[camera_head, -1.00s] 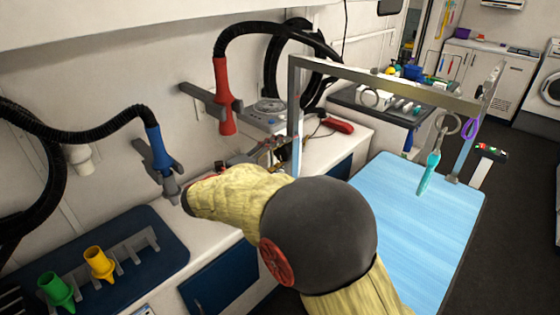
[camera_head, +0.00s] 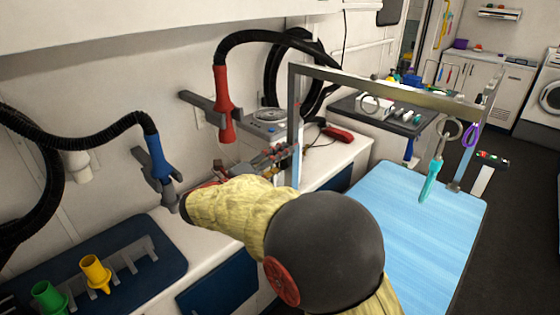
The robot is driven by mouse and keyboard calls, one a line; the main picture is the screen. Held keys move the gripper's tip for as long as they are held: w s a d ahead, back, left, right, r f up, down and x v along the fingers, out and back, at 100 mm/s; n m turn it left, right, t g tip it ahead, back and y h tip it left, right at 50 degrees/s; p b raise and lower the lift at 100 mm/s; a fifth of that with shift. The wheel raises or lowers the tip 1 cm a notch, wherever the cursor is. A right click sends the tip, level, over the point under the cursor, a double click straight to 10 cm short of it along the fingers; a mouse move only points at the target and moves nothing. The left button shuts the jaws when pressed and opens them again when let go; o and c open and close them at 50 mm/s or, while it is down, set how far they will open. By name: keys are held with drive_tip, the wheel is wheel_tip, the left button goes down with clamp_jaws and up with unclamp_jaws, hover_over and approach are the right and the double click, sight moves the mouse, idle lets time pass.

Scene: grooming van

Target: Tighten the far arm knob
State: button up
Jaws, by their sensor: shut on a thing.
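A grooming arm frame (camera_head: 385,88) of grey metal stands over the blue table (camera_head: 415,225). One post (camera_head: 296,120) rises at the table's left edge by the counter, and the other post (camera_head: 465,160) at its right edge. My gripper (camera_head: 287,156) reaches past my yellow-sleeved arm to the left post, at about mid-height. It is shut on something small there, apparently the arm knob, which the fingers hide. A teal-handled tool (camera_head: 430,178) hangs from a ring on the frame's right side, with a purple loop (camera_head: 473,134) beside it.
A red dryer nozzle (camera_head: 224,105) and a blue one (camera_head: 155,158) hang on the wall to the left. A counter (camera_head: 335,160) with a scale-like device (camera_head: 268,120) and a red-handled tool (camera_head: 337,133) lies behind my gripper. The right floor is clear.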

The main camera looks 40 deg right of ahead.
drive_tip(key=shift+f, duration=0.1)
drive_tip(key=o, duration=1.2)
drive_tip(key=a, duration=0.8)
drive_tip(key=s+a, duration=0.1)
drive_tip(key=a, duration=0.3)
drive_tip(key=shift+w, duration=0.1)
